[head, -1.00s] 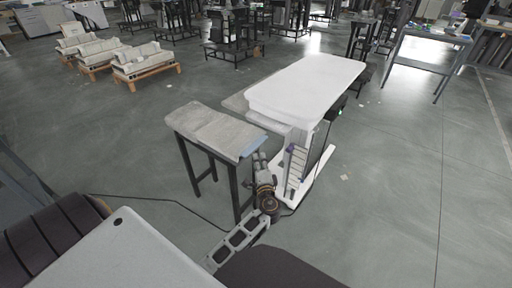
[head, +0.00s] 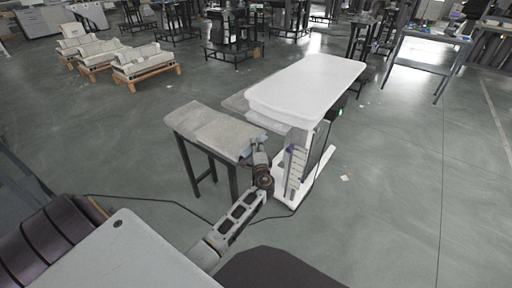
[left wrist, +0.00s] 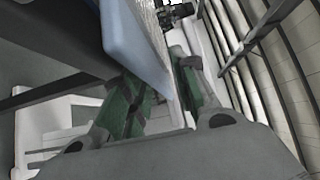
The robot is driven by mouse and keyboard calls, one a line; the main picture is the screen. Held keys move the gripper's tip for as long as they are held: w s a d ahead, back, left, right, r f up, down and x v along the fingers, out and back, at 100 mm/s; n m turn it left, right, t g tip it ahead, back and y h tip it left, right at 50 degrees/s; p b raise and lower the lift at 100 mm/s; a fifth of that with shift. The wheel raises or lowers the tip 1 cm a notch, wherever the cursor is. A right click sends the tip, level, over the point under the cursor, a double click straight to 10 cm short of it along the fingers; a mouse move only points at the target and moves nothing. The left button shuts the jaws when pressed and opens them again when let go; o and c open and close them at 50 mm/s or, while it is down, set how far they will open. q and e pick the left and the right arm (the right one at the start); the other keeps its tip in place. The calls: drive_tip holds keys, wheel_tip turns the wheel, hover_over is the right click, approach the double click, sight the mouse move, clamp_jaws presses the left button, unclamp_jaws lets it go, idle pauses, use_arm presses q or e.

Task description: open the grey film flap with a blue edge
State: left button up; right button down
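The grey film flap (head: 213,128) lies flat over the top of a dark-legged stand in the head view. Its light blue edge (head: 246,150) is at the right end, partly hidden by my left gripper (head: 257,148). In the left wrist view the blue edge (left wrist: 128,38) runs down between the two green-padded fingers of my left gripper (left wrist: 158,85). The fingers stand apart on either side of it, and no firm grip shows. My right gripper is not in view.
A white table (head: 308,84) on a lift column stands close to the right of the stand. A dark cable (head: 160,200) lies on the floor. Pallets with pale parts (head: 145,62) are at the back left. Open floor lies to the right.

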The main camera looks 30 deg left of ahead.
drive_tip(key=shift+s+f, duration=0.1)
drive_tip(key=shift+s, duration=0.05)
use_arm(q)
clamp_jaws()
drive_tip(key=shift+w+r, duration=0.1)
drive_tip(key=shift+r, duration=0.1)
idle(0.6)
